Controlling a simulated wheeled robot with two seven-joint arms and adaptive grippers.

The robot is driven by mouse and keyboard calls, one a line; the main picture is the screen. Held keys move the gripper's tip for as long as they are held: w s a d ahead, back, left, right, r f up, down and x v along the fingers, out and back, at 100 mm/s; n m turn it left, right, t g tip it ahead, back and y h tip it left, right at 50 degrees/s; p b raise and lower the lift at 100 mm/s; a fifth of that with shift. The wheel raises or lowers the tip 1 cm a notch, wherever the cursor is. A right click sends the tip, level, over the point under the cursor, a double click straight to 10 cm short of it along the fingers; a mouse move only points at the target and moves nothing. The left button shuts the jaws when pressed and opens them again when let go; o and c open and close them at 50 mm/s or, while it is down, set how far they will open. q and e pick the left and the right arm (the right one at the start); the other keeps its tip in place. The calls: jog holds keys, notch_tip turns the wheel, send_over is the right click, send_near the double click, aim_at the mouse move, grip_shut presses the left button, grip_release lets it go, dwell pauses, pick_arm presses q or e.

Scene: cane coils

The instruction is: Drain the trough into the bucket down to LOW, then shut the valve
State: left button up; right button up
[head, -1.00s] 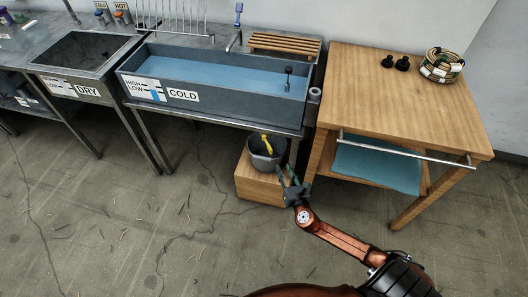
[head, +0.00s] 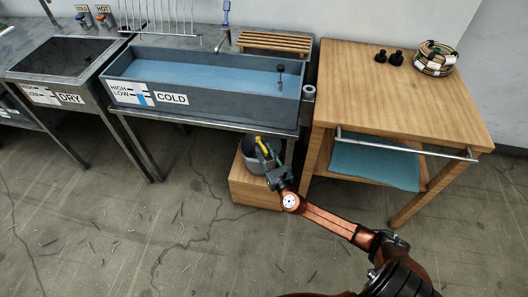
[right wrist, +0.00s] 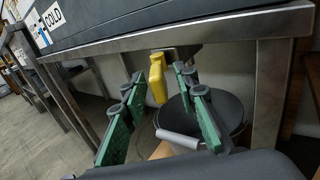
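The COLD trough (head: 225,103) holds blue water. Its HIGH/LOW gauge label (head: 130,93) shows a blue column near the LOW mark, too small to read exactly. The yellow valve handle (head: 260,143) hangs under the trough, above the grey bucket (head: 250,162); it also shows in the right wrist view (right wrist: 157,78). The bucket (right wrist: 225,112) looks dark inside there, and I see no stream. My right gripper (head: 268,160) is open just in front of the handle. In the wrist view its green fingers spread either side of the handle, apart from it. My left gripper is out of view.
The bucket stands on a wooden box (head: 250,190) beside metal table legs. A wooden table (head: 390,95) with a front rail (head: 405,147) and a cane coil stands at right. The DRY basin (head: 62,55) is at left.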

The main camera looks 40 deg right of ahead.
jog(key=shift+c, duration=0.6)
grip_shut()
